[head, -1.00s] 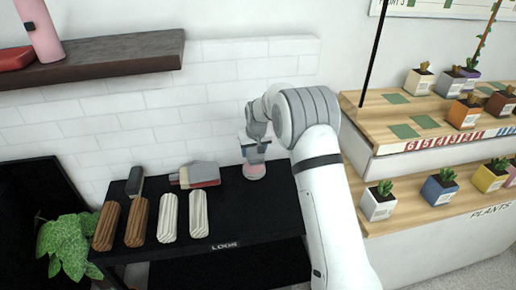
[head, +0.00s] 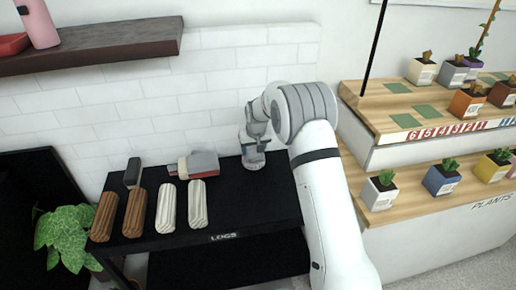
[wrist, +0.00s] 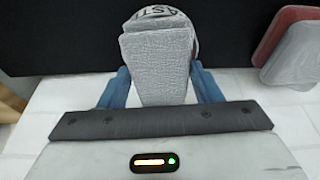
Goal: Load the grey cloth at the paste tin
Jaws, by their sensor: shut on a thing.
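My gripper (head: 254,150) is low over the right back part of the black table. It is shut on the grey cloth (wrist: 157,62), a pale grey textured pad between the blue fingers in the wrist view. The paste tin (wrist: 163,13) shows at the top of the wrist view, just past the cloth's far end, as a round rim with part of a dark lettered label. The cloth covers most of the tin there. In the head view the gripper hides most of the tin. I cannot tell whether the cloth touches it.
The black table (head: 265,205) holds two brown and two white ridged logs, a dark block (head: 132,172) and a grey-and-red item (head: 198,166) left of my gripper. A tiled wall stands close behind. Wooden plant shelves (head: 425,180) stand to the right.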

